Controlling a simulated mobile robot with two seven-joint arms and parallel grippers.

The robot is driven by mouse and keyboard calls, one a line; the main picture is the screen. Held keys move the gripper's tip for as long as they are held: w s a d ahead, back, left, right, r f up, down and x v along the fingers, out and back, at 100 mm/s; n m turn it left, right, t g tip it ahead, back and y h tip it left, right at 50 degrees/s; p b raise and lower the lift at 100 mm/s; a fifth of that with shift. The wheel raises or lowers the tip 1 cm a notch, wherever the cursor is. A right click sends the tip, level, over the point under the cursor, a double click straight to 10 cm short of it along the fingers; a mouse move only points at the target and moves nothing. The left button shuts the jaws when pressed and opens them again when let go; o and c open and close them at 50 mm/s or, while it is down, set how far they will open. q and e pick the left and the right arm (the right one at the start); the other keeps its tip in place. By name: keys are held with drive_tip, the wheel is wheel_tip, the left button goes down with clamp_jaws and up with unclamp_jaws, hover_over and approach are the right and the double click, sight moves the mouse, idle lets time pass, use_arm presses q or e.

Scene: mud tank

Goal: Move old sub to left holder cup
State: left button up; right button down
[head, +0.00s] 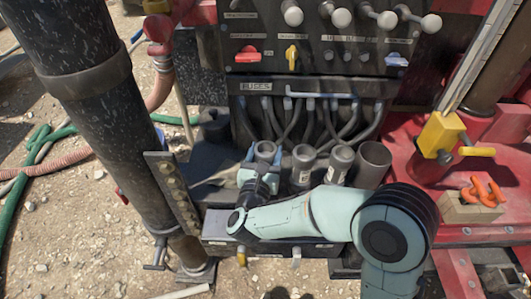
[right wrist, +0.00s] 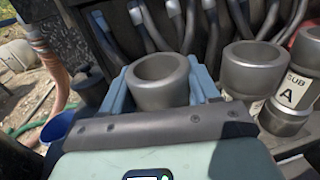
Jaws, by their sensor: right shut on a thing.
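My right gripper (head: 264,155) is shut on a grey, hollow cylindrical sub that stands about upright. The right wrist view shows this sub (right wrist: 161,82) between the blue fingers (right wrist: 160,90), its open top facing up. Its lower part is hidden by the gripper, so I cannot tell whether it touches anything below. To its right stand a grey sub (head: 303,163) and a labelled sub (head: 340,164); the right wrist view shows "SUB A" on a label (right wrist: 289,92). A wide, open-topped dark cup (head: 374,160) is at the row's right end. My left gripper is out of view.
Several grey hoses (head: 325,118) hang just behind the row, under the lever panel (head: 320,40). A thick black pipe (head: 95,100) rises on the left. Orange hooks (head: 482,192) lie on a block at the right. Gravelly ground is open at the lower left.

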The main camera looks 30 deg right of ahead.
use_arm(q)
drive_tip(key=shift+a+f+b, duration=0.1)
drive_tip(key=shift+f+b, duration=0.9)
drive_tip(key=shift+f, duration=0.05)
use_arm(e)
drive_tip(key=shift+f, duration=0.5)
drive_tip(key=shift+c, duration=0.9)
unclamp_jaws()
drive_tip(key=shift+f, duration=0.3)
drive_tip(key=shift+v, duration=0.85)
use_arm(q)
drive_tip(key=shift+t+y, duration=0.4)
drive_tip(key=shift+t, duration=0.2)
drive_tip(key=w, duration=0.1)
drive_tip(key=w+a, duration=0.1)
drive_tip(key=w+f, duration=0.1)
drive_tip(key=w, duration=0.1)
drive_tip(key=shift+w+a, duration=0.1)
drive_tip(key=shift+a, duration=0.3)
use_arm(e)
drive_tip(key=v, duration=1.1)
drive_tip(key=shift+s+a+r, duration=0.25)
drive_tip(key=shift+a+r, duration=0.05)
drive_tip(key=shift+r, duration=0.1)
